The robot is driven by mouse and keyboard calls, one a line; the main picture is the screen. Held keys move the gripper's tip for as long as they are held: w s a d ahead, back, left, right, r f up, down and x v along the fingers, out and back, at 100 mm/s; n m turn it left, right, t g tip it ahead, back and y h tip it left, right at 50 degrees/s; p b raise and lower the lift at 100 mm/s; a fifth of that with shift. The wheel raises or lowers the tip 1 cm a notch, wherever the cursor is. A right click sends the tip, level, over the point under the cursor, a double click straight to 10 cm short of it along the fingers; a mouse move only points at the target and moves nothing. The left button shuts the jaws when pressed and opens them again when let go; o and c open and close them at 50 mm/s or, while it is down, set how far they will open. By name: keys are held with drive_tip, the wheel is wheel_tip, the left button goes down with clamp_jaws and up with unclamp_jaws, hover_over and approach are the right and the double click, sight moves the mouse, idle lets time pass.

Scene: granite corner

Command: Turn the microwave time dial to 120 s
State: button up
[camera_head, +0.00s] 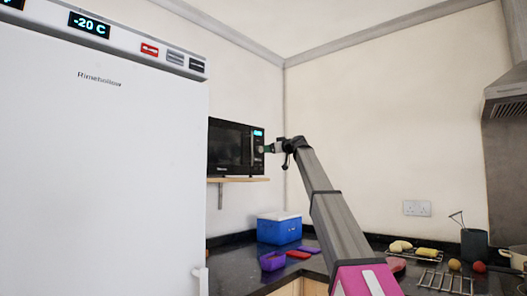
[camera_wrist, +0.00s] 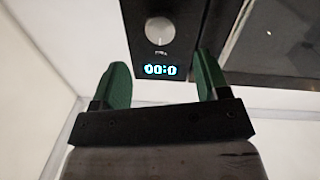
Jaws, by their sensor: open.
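The black microwave (camera_head: 228,148) sits on a wooden shelf on the wall, its control panel on the right side. My gripper (camera_head: 268,148) is at that panel and covers part of it in the head view. In the wrist view my gripper (camera_wrist: 160,60) is open, with its green fingers apart and nothing between them. The round grey time dial (camera_wrist: 158,30) lies beyond the fingertips, apart from them. The lit display (camera_wrist: 162,71) appears upside down, and its digits look like zeros.
A white fridge (camera_head: 100,170) fills the left side. The wooden shelf (camera_head: 240,180) holds the microwave. A range hood (camera_head: 505,110) is at the right.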

sight(261, 149)
drive_tip(key=x, duration=0.7)
drive_tip(key=shift+a, duration=0.2)
drive_tip(key=shift+c, duration=0.3)
drive_tip(key=c, duration=0.9)
